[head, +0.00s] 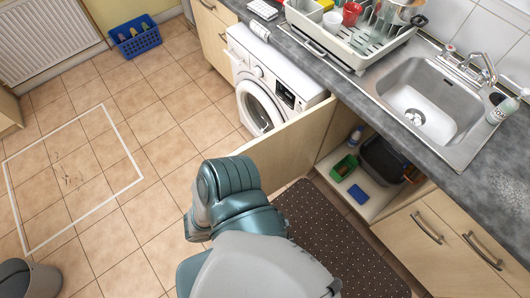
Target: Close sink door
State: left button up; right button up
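The sink door (292,145) is a light wooden panel below the counter. It stands wide open, swung out from the cabinet beside the washing machine. The open sink cabinet (372,196) shows its pale floor, with a green box (343,167), a blue item (358,194) and a dark bin (383,158) inside. One of my teal and grey arms reaches up from the bottom centre and covers the door's lower outer part. Neither gripper shows, and I cannot tell whether one is hidden behind the arm or the door.
A white washing machine (272,84) stands left of the door. A dark dotted mat (335,240) lies before the cabinet. The counter holds a steel sink (432,100) and a dish rack (355,55). A grey bin (45,283) stands lower left. The tiled floor at left is mostly clear.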

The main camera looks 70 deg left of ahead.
aim_at(280, 155)
jog(key=k+j+z, duration=0.1)
jog(key=k+j, duration=0.15)
jog(key=k, duration=0.15)
jog(key=k+j, duration=0.25)
jog(key=k, duration=0.15)
jog(key=k+j+z, duration=0.15)
jog(key=k, duration=0.25)
jog(key=j, duration=0.7)
jog(key=k+j+z, duration=0.15)
jog(key=j, duration=0.5)
jog(key=k+j, duration=0.1)
jog(key=j, duration=0.6)
jog(key=i+z, duration=0.05)
